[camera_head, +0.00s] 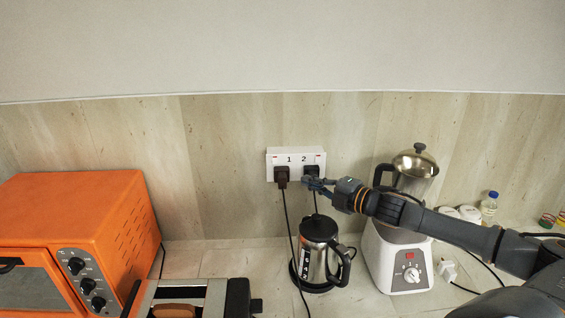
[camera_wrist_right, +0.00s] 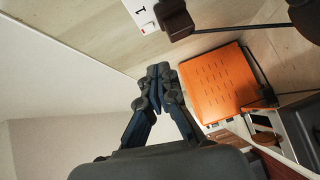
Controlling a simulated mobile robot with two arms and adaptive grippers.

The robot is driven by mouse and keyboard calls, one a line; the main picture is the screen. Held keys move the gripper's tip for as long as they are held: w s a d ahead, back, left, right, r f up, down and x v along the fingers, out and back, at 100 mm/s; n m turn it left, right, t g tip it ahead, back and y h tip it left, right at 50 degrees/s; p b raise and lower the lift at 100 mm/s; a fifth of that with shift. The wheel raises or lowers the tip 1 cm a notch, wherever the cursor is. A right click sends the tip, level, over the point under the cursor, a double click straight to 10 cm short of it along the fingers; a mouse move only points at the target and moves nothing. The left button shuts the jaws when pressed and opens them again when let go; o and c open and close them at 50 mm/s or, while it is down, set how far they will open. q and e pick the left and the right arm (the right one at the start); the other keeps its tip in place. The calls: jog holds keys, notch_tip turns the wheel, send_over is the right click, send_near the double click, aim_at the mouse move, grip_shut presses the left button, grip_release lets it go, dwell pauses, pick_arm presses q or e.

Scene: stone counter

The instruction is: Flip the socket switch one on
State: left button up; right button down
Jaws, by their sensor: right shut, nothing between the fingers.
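A white double socket (camera_head: 296,157) marked 1 and 2 is on the wall, with a small red mark at each upper corner. A dark plug (camera_head: 282,173) sits under the 1, and another plug (camera_head: 311,171) under the 2. My right gripper (camera_head: 308,183) is shut and empty, just below and in front of the socket's right half. The switch position is too small to tell. My left gripper is not in view.
A steel kettle (camera_head: 317,250) stands below my right gripper, and a white blender (camera_head: 397,262) stands under my right arm. An orange oven (camera_head: 90,215) and a toaster (camera_head: 180,300) are at the left. Cords hang from the plugs. The wall above the socket is clear.

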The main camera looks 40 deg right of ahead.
jog(key=shift+s+a+r, duration=0.55)
jog(key=shift+s+a, duration=0.05)
jog(key=shift+a, duration=0.1)
jog(key=b, duration=0.3)
send_near(282, 176)
jog(key=w+a+r, duration=0.2)
jog(key=w, duration=0.1)
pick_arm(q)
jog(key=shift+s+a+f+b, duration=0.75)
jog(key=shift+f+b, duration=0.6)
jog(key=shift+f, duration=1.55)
pick_arm(e)
jog(key=shift+w+d+r+p, duration=0.15)
jog(key=shift+w+p, duration=0.3)
jog(key=shift+w, duration=0.7)
jog(key=shift+w+d+f+p, duration=0.1)
jog(key=shift+w+d+p, duration=0.25)
jog(key=shift+w, duration=0.8)
jog(key=shift+w+d+r+p, duration=0.1)
jog(key=shift+w+p, duration=0.45)
jog(key=shift+w, duration=0.6)
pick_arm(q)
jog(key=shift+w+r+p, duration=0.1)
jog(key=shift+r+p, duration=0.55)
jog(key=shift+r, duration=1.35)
pick_arm(e)
jog(key=shift+w+d+f, duration=0.35)
jog(key=shift+w+d, duration=0.05)
jog(key=shift+w, duration=0.1)
